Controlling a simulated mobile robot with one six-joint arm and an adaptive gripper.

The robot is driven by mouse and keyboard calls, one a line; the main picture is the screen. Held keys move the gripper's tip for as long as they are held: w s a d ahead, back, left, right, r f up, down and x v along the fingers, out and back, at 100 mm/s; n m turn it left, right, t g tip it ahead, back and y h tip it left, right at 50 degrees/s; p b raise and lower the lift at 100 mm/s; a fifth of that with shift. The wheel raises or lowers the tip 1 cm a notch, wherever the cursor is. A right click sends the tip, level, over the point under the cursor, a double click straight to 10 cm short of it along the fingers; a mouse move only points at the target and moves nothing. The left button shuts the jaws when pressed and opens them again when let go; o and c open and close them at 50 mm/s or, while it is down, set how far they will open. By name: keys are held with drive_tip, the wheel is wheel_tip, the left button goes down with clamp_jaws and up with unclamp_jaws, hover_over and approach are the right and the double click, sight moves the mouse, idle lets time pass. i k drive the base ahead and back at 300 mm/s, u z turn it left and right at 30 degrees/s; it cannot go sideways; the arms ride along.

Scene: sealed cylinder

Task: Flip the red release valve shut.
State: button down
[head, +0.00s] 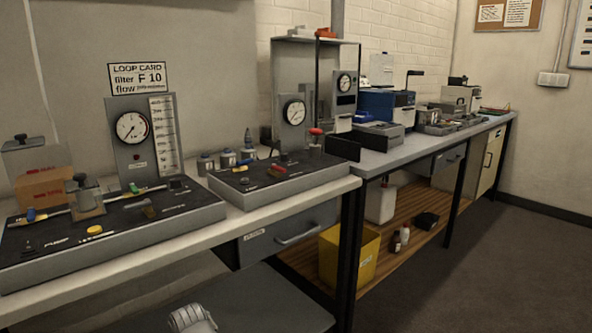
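Two red parts show on the middle black-topped panel (290,172). One is a small red lever (277,170) lying low near the panel's middle. The other is a red knob (316,131) on top of a post at the panel's back right. I cannot tell from labels which is the release valve, nor whether it is open or shut. A round gauge (293,112) on a grey upright stands behind this panel. My gripper is not in view; only a grey-white part, probably of my arm, shows at the bottom edge.
A nearer panel (120,235) with a gauge (131,127), yellow button and blue and green handles sits at left. Small metal cylinders (227,158) stand behind the middle panel. A drawer (290,232) is below. A yellow bin (348,258) stands under the bench. Floor at right is clear.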

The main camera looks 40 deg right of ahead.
sight(274, 166)
drive_tip(key=z, duration=0.05)
drive_tip(key=k, duration=1.25)
drive_tip(key=z, duration=1.1)
drive_tip(key=i, duration=1)
drive_tip(key=u, duration=0.05)
